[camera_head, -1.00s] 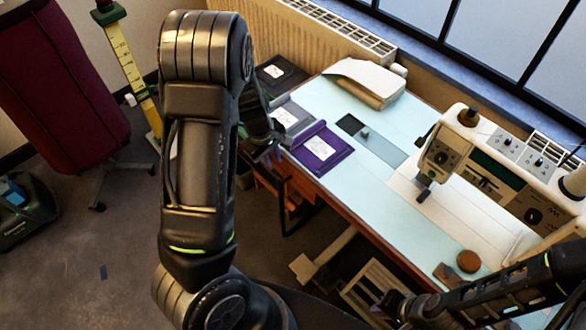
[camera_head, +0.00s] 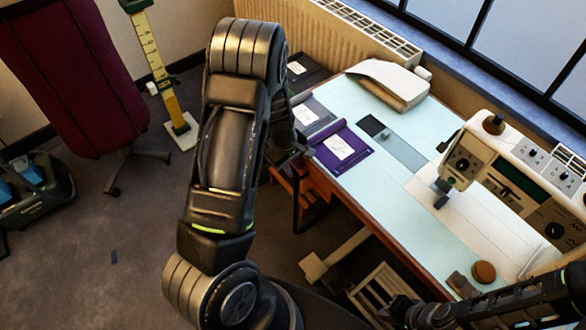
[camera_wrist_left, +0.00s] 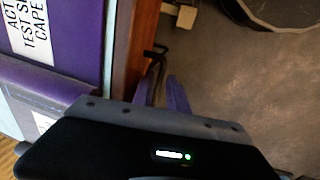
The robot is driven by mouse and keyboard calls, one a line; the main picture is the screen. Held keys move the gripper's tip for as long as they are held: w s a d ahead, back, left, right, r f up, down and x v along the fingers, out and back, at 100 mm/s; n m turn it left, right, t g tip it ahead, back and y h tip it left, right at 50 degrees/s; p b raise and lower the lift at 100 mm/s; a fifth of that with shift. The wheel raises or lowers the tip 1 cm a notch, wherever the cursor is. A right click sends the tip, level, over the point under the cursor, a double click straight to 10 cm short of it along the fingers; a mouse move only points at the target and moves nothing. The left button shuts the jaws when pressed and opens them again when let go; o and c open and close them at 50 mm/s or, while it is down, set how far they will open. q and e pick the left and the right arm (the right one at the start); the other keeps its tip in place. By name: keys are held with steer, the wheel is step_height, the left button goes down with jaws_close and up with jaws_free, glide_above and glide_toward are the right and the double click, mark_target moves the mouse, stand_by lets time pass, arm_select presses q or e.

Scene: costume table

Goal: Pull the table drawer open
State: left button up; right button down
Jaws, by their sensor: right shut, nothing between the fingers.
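The table (camera_head: 400,215) has a pale blue top and a reddish-brown wooden side. Wood of its drawer unit (camera_head: 318,183) shows below the near left corner; how far the drawer is out is unclear. My left gripper (camera_head: 296,156) is low beside that corner, partly hidden by my arm. In the left wrist view its fingers (camera_wrist_left: 163,95) are close to the wooden front (camera_wrist_left: 136,45) and a dark handle (camera_wrist_left: 157,52). I cannot tell whether they grip it. My right gripper (camera_head: 395,312) is shut and empty at the bottom, in front of the table.
A purple folder (camera_head: 342,147) lies by the table corner; it also shows in the wrist view (camera_wrist_left: 75,40). A sewing machine (camera_head: 505,175) stands at the right.

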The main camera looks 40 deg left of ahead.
arm_select(q)
steer(key=shift+f, duration=0.55)
steer(key=shift+c, duration=0.2)
jaws_close()
steer(key=shift+w, duration=0.1)
stand_by(0.8)
